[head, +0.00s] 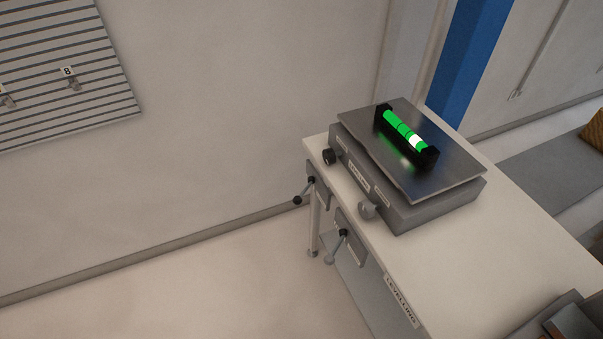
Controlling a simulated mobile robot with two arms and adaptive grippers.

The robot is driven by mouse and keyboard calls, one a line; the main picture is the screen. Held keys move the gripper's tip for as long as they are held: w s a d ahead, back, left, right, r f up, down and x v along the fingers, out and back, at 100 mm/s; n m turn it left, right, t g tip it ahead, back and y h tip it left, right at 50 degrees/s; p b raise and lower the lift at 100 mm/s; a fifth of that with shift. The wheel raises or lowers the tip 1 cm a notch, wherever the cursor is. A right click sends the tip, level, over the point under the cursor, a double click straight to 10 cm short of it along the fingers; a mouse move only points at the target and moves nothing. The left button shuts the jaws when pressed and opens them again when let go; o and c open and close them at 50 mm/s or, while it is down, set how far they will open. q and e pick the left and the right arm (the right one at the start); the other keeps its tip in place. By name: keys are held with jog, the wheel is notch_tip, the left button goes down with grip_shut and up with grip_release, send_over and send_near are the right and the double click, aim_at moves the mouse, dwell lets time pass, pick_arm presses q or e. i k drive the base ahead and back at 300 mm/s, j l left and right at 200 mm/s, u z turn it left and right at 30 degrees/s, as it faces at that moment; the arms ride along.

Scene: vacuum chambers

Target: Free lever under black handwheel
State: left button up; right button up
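The black handwheel (329,156) is a small dark knob on the left front side of the grey levelling unit (432,211). Below it, on a grey plate at the table edge, a lever (304,191) slants down and left from a dark pivot to a dark ball end. A grey handwheel (367,210) sits nearer on the same side of the unit. Under it a second lever (336,247) slants down and left to a grey ball end. Neither of my grippers is in view.
A spirit level with a glowing green tube (401,129) lies on the unit's dark top plate (456,178). The white table (480,270) carries a "LEVELLING" label (401,301). A partly cut-off grey tray (541,316) is at bottom right. The floor left of the table is clear.

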aim_at(296, 200)
jog(key=k+z, duration=0.6)
jog(key=k, duration=0.2)
jog(key=l+z, duration=0.35)
jog(key=l, duration=0.5)
